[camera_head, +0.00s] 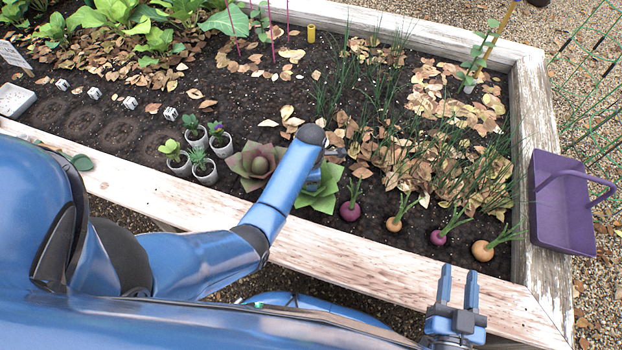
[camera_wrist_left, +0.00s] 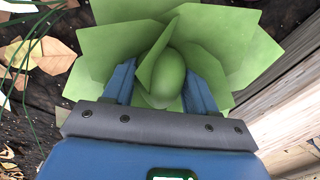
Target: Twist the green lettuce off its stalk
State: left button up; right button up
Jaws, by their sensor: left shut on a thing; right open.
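The green lettuce (camera_head: 318,193) grows in the dark soil near the front board of the bed, partly hidden behind my left arm in the head view. In the left wrist view the lettuce (camera_wrist_left: 170,72) fills the upper middle, with broad pale leaves around a rounded heart. My left gripper (camera_wrist_left: 160,88) is shut on the lettuce, one finger on each side of the heart. Its stalk is hidden under the leaves. My right gripper (camera_head: 457,290) is open and empty, in front of the bed at the lower right.
A reddish-green lettuce (camera_head: 254,164) stands just left of the green one. Small potted plants (camera_head: 204,171) are further left. Onions (camera_head: 350,209) and other bulbs grow to the right. A purple basket (camera_head: 563,205) hangs by the right edge board (camera_head: 541,130).

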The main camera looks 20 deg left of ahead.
pick_arm(q)
jog(key=shift+r, duration=0.15)
jog(key=shift+r+p, duration=3.4)
jog(key=shift+p, duration=0.55)
